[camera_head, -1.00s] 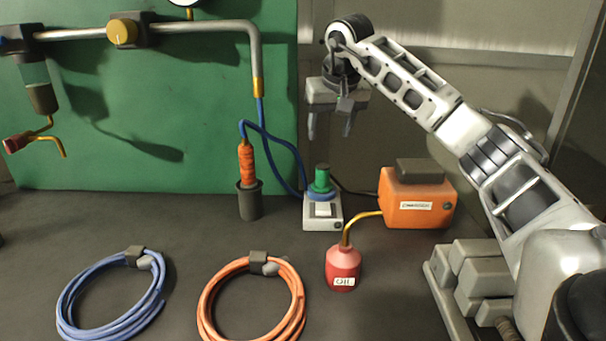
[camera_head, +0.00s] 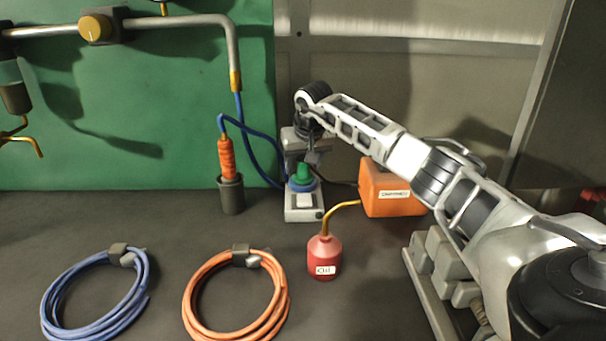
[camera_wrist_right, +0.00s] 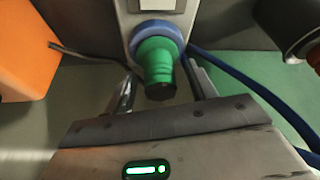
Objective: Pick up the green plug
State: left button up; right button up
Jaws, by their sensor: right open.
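The green plug (camera_head: 302,174) stands upright in a blue ring (camera_head: 302,186) on a small grey box (camera_head: 304,212) at the back of the bench. In the right wrist view the green plug (camera_wrist_right: 158,68) sits between the two fingers, its dark end toward my palm. My right gripper (camera_head: 301,162) is over the plug from above, and its fingers are partly hidden in the head view. In the right wrist view my right gripper (camera_wrist_right: 160,88) is open, with a finger on each side of the plug. My left gripper is not in view.
An orange box (camera_head: 388,190) stands right of the grey box, and a red oil can (camera_head: 324,258) in front. An orange-wrapped tool (camera_head: 227,158) in a dark cup (camera_head: 231,196) with a blue hose stands left. Blue (camera_head: 62,300) and orange (camera_head: 196,300) cable coils lie in front.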

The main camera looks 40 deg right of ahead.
jog(key=shift+w+f, duration=0.15)
jog(key=shift+f, duration=0.3)
jog(key=c, duration=0.8)
jog(key=shift+r, duration=0.1)
